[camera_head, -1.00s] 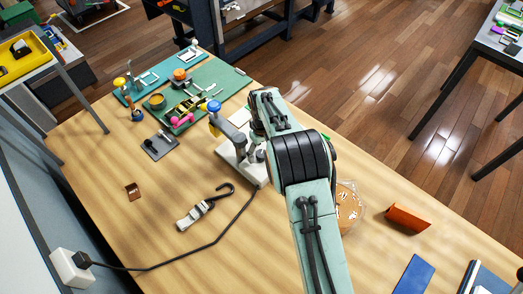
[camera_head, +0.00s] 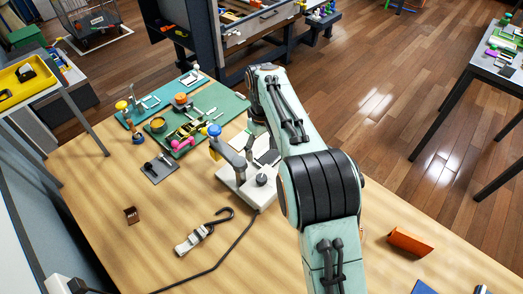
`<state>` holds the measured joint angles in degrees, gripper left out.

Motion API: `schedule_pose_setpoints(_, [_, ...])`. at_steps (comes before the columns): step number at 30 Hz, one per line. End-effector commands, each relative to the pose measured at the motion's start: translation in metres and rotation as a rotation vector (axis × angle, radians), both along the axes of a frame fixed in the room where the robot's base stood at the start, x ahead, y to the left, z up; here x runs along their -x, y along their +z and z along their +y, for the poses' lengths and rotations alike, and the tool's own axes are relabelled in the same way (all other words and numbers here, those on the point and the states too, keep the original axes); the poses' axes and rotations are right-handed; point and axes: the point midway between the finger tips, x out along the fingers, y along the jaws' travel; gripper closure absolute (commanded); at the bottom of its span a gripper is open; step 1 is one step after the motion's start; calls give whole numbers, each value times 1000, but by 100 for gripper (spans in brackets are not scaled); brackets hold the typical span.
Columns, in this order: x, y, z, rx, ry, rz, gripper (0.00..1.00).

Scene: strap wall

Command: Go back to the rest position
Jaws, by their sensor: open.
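My arm rises from the bottom of the head view and bends over the bench. Its far end and my gripper (camera_head: 262,146) hang beside the blue-topped grey stand on a white base (camera_head: 238,186), mostly hidden behind my own arm links. The gripper is open, and I see nothing held in it. Whether it touches the stand or its base cannot be told.
A hook with a strap buckle (camera_head: 194,239) lies at the front, near a black cable. A small brown block (camera_head: 131,215) lies to the left. Green mats (camera_head: 226,106) hold several tools at the back. An orange block (camera_head: 410,242) lies at the right.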

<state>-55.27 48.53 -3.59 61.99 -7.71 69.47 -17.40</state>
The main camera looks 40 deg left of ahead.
Motion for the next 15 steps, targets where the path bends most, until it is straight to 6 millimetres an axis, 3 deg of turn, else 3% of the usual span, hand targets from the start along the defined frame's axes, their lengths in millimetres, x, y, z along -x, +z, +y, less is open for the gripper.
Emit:
schedule_pose_setpoints(11, [0,0,0,0,-1,0,39])
schedule_pose_setpoints(15, [-22,10,-14,-17,-52,-13,39])
